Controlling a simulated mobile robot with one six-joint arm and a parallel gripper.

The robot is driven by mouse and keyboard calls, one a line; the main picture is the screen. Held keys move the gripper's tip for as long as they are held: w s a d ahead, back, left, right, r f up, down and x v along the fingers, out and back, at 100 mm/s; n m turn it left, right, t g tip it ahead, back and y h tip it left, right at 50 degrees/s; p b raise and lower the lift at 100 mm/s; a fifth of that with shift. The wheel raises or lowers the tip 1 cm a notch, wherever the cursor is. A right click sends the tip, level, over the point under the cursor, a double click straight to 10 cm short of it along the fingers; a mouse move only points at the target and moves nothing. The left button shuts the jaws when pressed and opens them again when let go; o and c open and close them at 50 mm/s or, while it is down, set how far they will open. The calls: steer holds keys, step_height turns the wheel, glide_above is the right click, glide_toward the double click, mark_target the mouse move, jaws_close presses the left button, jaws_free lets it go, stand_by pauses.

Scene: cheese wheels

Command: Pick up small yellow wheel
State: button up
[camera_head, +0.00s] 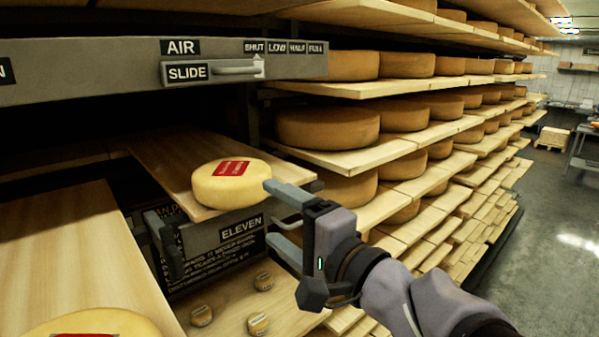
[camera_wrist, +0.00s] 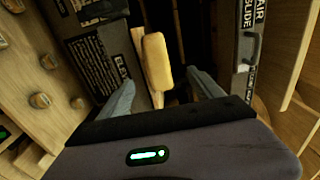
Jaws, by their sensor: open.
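A yellow wheel (camera_head: 231,188) with a red label lies flat near the front end of a wooden board, above the ELEVEN panel. It also shows edge-on in the wrist view (camera_wrist: 156,58), ahead of and between my fingers. My gripper (camera_head: 270,213) is open and empty, just right of this wheel, its fingers pointing toward it. A gap seems to separate the fingertips from the wheel. A second yellow wheel (camera_head: 92,323) with a red label is cut off at the bottom left.
A grey rail with an AIR SLIDE handle (camera_head: 236,70) runs above the board. The ELEVEN panel (camera_head: 212,240) stands below it. Several tiny brown cheeses (camera_head: 263,281) sit on a lower board. Shelves of brown wheels (camera_head: 328,127) fill the right.

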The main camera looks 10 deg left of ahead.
mark_target(247, 195)
steer(key=x, duration=0.7)
steer(key=f+x, duration=0.1)
steer(key=x, duration=0.3)
steer(key=shift+w+d, duration=0.3)
steer(key=shift+w, duration=0.1)
steer(key=shift+s+d+r, duration=0.15)
steer(key=shift+s+r, duration=0.05)
steer(key=shift+s, duration=0.15)
steer(key=shift+c, duration=0.9)
steer(key=shift+w, duration=0.15)
jaws_close()
steer(key=shift+r, duration=0.1)
